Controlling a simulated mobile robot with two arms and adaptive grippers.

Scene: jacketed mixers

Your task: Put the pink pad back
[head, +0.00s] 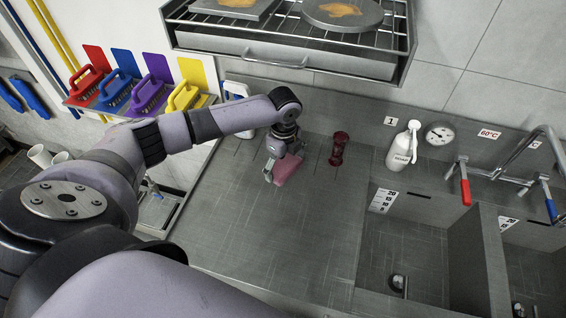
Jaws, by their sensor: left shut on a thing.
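The pink pad (289,168) is at the fingers of my left gripper (275,173), over the grey steel counter left of the sinks. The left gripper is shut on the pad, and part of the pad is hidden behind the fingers. I cannot tell whether the pad touches the counter. My right gripper is not in view.
A dark red object (338,149) stands right of the pad. A soap bottle (403,146), red tap lever (464,184) and sink (405,240) are further right. Colored brushes (147,96) sit on a left shelf. A wire rack (290,32) overhangs the back. The front counter is clear.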

